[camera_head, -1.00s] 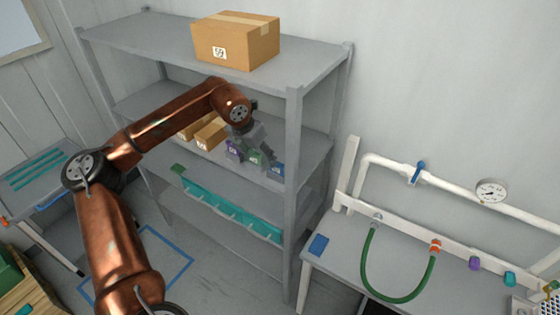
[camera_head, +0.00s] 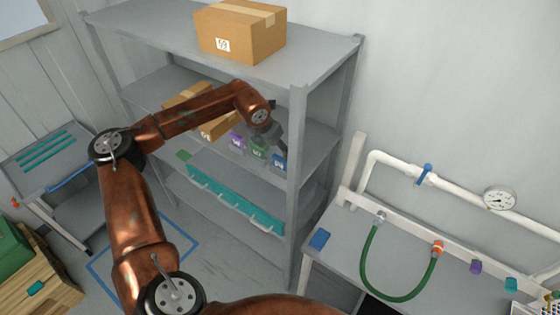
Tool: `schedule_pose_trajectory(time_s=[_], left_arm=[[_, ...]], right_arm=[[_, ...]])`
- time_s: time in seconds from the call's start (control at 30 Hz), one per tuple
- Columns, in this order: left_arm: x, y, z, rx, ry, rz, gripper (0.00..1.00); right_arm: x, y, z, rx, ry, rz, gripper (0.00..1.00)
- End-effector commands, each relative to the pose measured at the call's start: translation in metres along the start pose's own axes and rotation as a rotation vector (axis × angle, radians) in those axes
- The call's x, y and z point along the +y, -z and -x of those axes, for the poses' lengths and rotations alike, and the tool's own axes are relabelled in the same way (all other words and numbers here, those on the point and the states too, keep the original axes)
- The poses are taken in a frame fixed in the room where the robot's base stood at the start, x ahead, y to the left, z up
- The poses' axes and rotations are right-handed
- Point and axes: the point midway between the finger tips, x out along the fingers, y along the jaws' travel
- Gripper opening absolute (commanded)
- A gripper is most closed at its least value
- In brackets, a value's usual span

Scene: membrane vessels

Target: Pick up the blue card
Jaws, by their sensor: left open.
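A flat blue card (camera_head: 319,240) lies on the left end of the grey bench at the right. A second small blue item with a pale label (camera_head: 280,161) is on the middle shelf, at the right end of a row beside a green item (camera_head: 258,152) and a purple item (camera_head: 237,142). My left gripper (camera_head: 280,146) is open in front of the middle shelf, pointing down just above the blue shelf item and partly covering it. I cannot tell whether it touches it. My right gripper is not in view.
The grey shelf unit's right front post (camera_head: 293,200) stands close to my left gripper. A large cardboard box (camera_head: 240,35) sits on top. A teal tray (camera_head: 235,200) is on the lower shelf. A green hose (camera_head: 368,265) loops over the bench.

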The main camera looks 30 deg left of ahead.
Motion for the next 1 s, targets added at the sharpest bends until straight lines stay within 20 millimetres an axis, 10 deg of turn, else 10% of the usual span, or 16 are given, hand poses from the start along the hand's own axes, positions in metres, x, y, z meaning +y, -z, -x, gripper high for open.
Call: schedule_pose_trajectory(time_s=[0.73, 1.0], left_arm=[[-0.005, 0.003, -0.055, 0.0, 0.002, -0.003, 0.55], [-0.005, 0.002, -0.054, 0.0, 0.002, -0.003, 0.37]], right_arm=[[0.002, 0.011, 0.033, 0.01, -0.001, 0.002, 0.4], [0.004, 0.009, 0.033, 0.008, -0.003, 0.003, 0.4]])
